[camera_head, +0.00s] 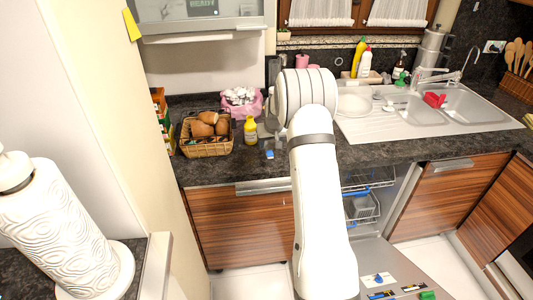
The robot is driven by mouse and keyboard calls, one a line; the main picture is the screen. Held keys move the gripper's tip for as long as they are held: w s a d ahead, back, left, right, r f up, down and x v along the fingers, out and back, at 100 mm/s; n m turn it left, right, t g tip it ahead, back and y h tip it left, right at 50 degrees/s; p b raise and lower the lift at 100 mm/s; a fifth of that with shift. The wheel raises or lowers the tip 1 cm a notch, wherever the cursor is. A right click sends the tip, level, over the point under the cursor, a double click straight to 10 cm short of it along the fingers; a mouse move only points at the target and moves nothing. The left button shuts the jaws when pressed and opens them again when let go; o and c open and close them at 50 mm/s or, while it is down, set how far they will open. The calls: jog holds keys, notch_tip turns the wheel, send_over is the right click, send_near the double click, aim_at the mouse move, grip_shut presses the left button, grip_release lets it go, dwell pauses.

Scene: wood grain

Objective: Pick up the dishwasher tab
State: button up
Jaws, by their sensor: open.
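A small blue and white block, which looks like the dishwasher tab (269,154), lies on the dark countertop near its front edge. It is just left of my white arm. My gripper (271,127) shows only in part, as a grey and dark shape beside the arm, above and behind the tab. It is open and apart from the tab. My arm hides most of it, so its fingertips are not clear.
The sink (465,105) is at right. Below, the dishwasher door (400,268) is open, with small items on it.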

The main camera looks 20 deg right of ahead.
aim_at(270, 153)
jog(key=shift+s+p+x, duration=0.15)
jog(key=shift+p+x, duration=0.55)
jog(key=shift+x, duration=0.85)
jog(key=shift+s+p+x, duration=0.1)
jog(key=shift+p+x, duration=0.55)
jog(key=shift+x, duration=0.9)
jog(key=shift+d+f, duration=0.1)
jog(key=shift+d, duration=0.1)
jog(key=c, duration=1.1)
